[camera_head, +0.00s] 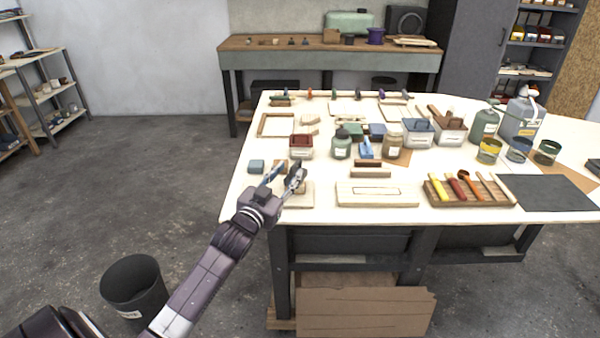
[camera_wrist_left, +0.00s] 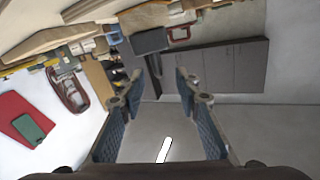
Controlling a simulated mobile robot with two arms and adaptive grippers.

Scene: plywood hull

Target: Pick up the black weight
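My left gripper (camera_head: 284,174) is over the front left part of the worktable. Its two fingers stand apart with nothing held between them; the left wrist view also shows them apart (camera_wrist_left: 158,88). I cannot pick out the black weight for sure. A small dark block (camera_head: 594,166) is cut off at the right edge of the head view, far from the gripper. A dark flat-faced shape (camera_wrist_left: 150,41) shows beyond the fingertips in the left wrist view, but I cannot tell what it is. My right gripper is in neither view.
The pale worktable (camera_head: 235,205) is crowded. Further right are a tool rack (camera_head: 470,203) and a dark mat (camera_head: 545,192). A black bin (camera_head: 134,283) stands on the floor.

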